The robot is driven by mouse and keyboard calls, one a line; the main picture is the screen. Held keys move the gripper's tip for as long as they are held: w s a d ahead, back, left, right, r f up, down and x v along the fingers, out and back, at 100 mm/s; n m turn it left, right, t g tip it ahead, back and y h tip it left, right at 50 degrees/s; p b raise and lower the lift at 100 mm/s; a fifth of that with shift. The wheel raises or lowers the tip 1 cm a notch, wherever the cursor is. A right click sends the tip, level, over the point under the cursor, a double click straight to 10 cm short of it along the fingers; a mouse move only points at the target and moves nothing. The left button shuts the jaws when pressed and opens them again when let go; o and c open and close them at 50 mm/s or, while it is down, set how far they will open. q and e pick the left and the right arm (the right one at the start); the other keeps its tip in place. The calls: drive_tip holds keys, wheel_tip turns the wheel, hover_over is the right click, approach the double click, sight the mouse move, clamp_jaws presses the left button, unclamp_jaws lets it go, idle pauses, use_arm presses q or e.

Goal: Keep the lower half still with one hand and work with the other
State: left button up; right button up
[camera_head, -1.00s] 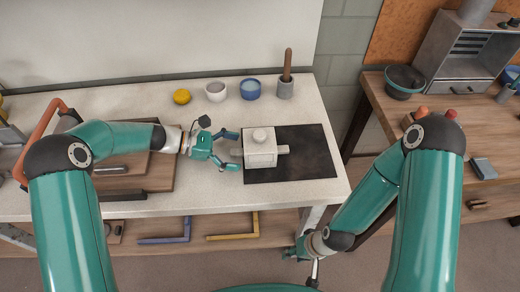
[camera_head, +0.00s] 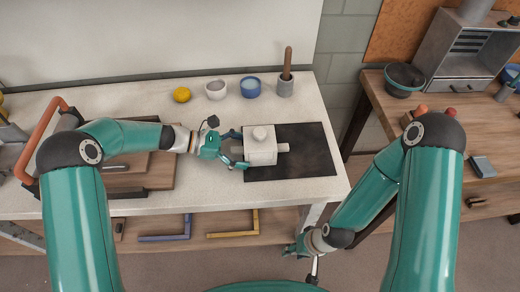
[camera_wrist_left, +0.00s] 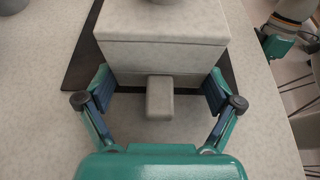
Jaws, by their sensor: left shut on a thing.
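A pale block-shaped mould (camera_head: 260,146) with a round knob on top stands on a dark mat (camera_head: 312,165). In the left wrist view a seam divides its upper half (camera_wrist_left: 160,50) from the lower half (camera_wrist_left: 136,80). A lug (camera_wrist_left: 160,98) sticks out toward my left gripper. My left gripper (camera_head: 240,150) is at the mould's left side, shut on the lower half, with a finger (camera_wrist_left: 104,88) and the other finger either side of the lug. My right gripper (camera_head: 295,251) hangs low by the bench's front right corner, away from the mould; its jaws are unclear.
A yellow sponge-like item (camera_head: 181,95), a white bowl (camera_head: 216,90), a blue cup (camera_head: 250,89) and a grey pot with a wooden handle (camera_head: 286,88) line the back. A wooden board (camera_head: 160,172) lies left. A second bench (camera_head: 480,205) stands right, beyond a gap.

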idle(0.4)
use_arm(q)
drive_tip(key=o, duration=1.2)
drive_tip(key=v, duration=0.6)
drive_tip(key=b+v, duration=0.1)
drive_tip(key=v, duration=1)
drive_tip(key=shift+w+a+f, duration=0.1)
drive_tip(key=shift+a+f, duration=0.15)
drive_tip(key=shift+a, duration=0.2)
drive_tip(key=shift+a+r, duration=0.15)
drive_tip(key=shift+a, duration=0.15)
drive_tip(key=shift+d, duration=0.25)
drive_tip(key=p+x, duration=0.3)
drive_tip(key=x, duration=1.3)
drive_tip(key=shift+d, duration=0.3)
